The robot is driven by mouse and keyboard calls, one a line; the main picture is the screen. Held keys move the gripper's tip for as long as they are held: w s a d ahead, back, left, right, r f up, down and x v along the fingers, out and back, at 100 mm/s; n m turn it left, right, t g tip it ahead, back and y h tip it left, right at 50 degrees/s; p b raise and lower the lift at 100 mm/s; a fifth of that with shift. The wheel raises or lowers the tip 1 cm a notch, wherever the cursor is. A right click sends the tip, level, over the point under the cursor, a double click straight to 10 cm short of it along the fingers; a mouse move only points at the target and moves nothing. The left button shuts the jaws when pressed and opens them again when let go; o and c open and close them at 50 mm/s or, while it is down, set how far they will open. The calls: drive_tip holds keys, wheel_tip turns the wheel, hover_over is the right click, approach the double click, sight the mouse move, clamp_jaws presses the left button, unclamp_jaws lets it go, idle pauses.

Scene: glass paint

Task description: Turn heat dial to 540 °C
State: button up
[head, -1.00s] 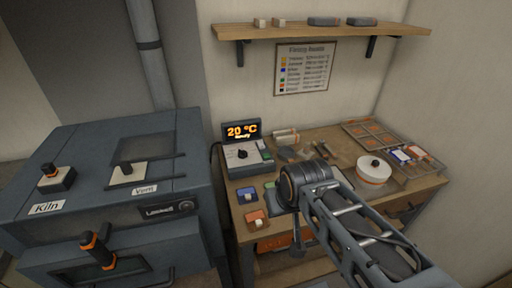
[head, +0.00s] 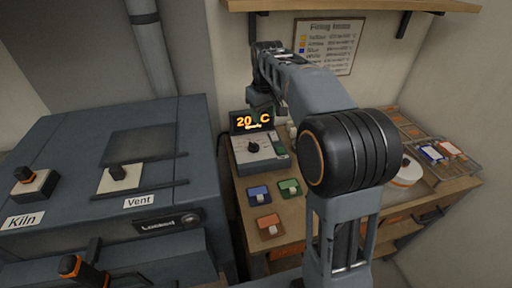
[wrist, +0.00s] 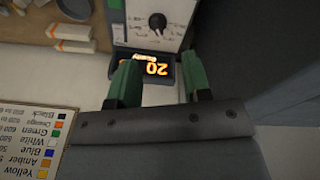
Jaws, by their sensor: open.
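The heat dial (head: 253,147) is a black knob on the pale face of the controller box (head: 246,165), at the back left of the workbench. Its display (head: 252,122) reads 20 °C in orange, with a smaller line below. In the wrist view the dial (wrist: 157,22) is upside down at the top, beyond the display (wrist: 157,68). My gripper (wrist: 160,85) has green fingers, spread apart and empty, with the display between them in that view. In the head view my arm reaches up and over toward the controller, and the fingertips are hard to make out.
A firing notice (head: 328,45) hangs behind my arm. Blue (head: 258,194), green (head: 289,187) and orange (head: 268,224) pieces lie on the bench.

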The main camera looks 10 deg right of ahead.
drive_tip(key=n+g+b, duration=0.1)
drive_tip(key=n+g, duration=0.1)
hover_over(256, 145)
wheel_tip(256, 145, down, 7)
wheel_tip(256, 145, down, 14)
drive_tip(key=shift+f+p, duration=0.15)
drive_tip(key=shift+p, duration=0.15)
clamp_jaws()
